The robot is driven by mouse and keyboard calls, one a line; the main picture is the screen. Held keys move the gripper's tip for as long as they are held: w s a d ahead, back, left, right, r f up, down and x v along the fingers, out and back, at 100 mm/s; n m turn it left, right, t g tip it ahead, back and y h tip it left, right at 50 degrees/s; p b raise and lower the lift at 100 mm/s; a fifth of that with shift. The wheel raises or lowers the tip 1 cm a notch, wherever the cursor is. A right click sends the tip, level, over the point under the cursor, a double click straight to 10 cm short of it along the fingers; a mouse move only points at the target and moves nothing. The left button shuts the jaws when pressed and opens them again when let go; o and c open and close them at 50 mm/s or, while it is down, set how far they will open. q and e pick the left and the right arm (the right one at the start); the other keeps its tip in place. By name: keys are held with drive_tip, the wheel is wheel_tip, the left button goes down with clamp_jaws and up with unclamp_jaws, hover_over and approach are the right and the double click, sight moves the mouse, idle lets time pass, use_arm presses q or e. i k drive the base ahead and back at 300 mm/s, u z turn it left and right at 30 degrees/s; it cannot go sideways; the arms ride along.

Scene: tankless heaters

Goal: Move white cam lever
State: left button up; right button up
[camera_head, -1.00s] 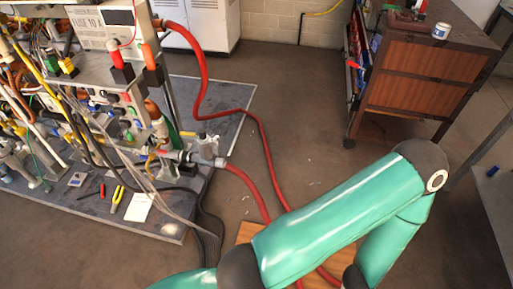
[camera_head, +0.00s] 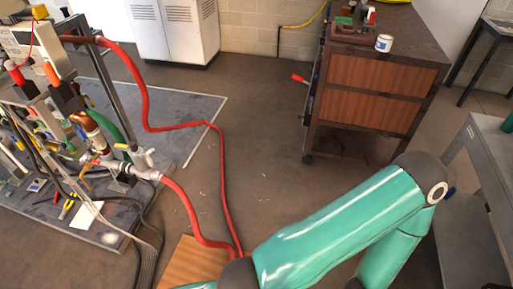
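A pale hose fitting (camera_head: 142,163) joins the lower red hose (camera_head: 190,209) to the rig at the left of the head view. Small white and grey parts show on and around the fitting, but I cannot tell which, if any, is the white cam lever. A teal arm of mine (camera_head: 340,225) crosses the lower right of the view. Neither gripper is in view, so I cannot see whether they hold anything.
A grey mat (camera_head: 180,110) lies under the rig. A second red hose (camera_head: 222,170) runs over the floor to a wooden board (camera_head: 195,262). A wooden cabinet (camera_head: 370,90) stands at the upper right and a grey table (camera_head: 480,150) at the right edge.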

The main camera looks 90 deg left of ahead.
sight(149, 159)
drive_tip(key=u, duration=0.05)
drive_tip(key=i, duration=0.4)
drive_tip(key=u, duration=2.95)
drive_tip(key=k, duration=0.35)
drive_tip(key=u, duration=0.45)
drive_tip(key=i, duration=1.4)
drive_tip(key=z, duration=0.35)
